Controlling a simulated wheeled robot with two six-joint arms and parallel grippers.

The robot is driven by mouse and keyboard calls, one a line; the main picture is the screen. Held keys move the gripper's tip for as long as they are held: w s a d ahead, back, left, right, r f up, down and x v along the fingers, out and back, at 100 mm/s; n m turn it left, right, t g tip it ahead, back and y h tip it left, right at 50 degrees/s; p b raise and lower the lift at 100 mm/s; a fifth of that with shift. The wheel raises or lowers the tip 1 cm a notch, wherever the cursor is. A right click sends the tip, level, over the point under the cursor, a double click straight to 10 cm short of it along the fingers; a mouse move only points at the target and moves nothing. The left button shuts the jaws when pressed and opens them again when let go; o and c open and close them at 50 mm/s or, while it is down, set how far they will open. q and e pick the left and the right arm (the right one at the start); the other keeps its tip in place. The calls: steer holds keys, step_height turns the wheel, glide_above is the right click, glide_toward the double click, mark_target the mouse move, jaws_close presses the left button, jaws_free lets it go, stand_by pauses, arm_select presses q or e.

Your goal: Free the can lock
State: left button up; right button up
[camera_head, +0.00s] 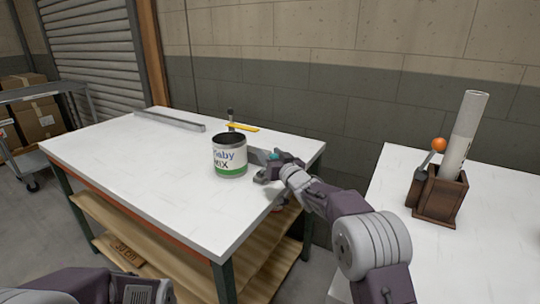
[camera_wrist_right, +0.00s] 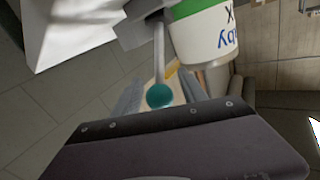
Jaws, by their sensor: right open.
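An open can (camera_head: 230,158) with a white and green label and dark inside stands upright on the white table (camera_head: 150,160). It also shows in the right wrist view (camera_wrist_right: 205,35). Beside the can is a grey metal lock piece (camera_head: 256,156), whose rod ends in a teal knob (camera_wrist_right: 159,95). My right gripper (camera_head: 265,169) is at the can's right side, by the lock. In the wrist view the knob lies between its two open fingers (camera_wrist_right: 157,92); whether they touch it I cannot tell. Of my left arm only a part shows at the bottom left; its gripper is out of view.
A grey metal rail (camera_head: 170,119) lies at the table's back edge. A yellow strip (camera_head: 243,127) by a dark post (camera_head: 230,115) is behind the can. On the right-hand table, a wooden box (camera_head: 440,197) holds a paper roll (camera_head: 462,135) beside an orange-knobbed lever (camera_head: 438,145).

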jaws_close()
stand_by(1.3)
